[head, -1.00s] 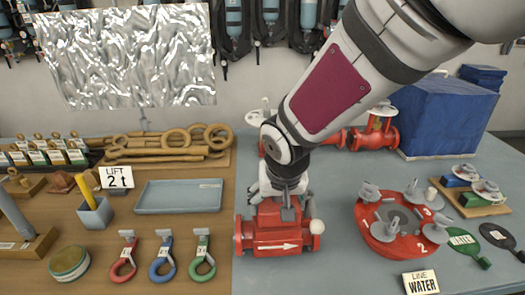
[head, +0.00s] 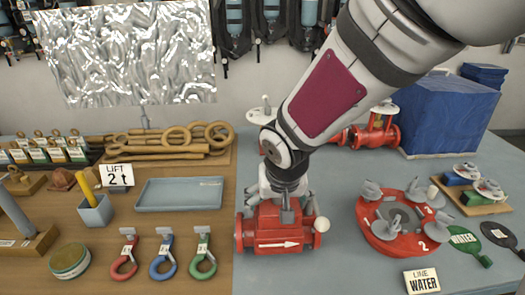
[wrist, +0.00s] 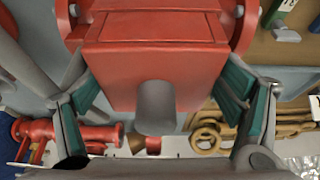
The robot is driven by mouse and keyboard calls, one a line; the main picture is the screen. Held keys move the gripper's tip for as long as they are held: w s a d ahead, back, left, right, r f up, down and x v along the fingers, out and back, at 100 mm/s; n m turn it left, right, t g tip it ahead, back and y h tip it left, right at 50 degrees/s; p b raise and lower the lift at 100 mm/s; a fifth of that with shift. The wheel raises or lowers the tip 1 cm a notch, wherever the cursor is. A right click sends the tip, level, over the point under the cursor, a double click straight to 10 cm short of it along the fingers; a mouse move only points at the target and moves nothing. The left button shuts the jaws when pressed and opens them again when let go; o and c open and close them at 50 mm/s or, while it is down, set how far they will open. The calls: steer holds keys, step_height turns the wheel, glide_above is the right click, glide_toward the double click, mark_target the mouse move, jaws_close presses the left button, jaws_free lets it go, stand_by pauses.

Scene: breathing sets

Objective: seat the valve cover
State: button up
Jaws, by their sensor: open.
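The red valve (head: 283,242) with a white arrow on its front stands on the grey bench under my arm. A red block with a grey post, which looks like the valve cover (wrist: 150,70), fills the upper middle of the wrist view. Its grey post (wrist: 156,105) also shows in the head view (head: 288,216). My gripper (head: 287,203) is directly above the valve, pointing down. In the wrist view its teal-padded fingers (wrist: 161,92) are spread on either side of the post, apart from it. The seam between cover and body is partly hidden, so I cannot tell how closely they meet.
A red round flange stand (head: 403,225) with grey fittings is to the right, behind a "LINE WATER" sign (head: 421,281). Red piping (head: 375,132) and a blue box (head: 447,115) stand behind. A blue-grey tray (head: 179,195) and coloured shackles lie left.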

steer(key=v, duration=1.2)
steer(key=s+d+r, duration=0.4)
steer(key=s+d, duration=0.9)
steer(key=shift+s+t, duration=0.4)
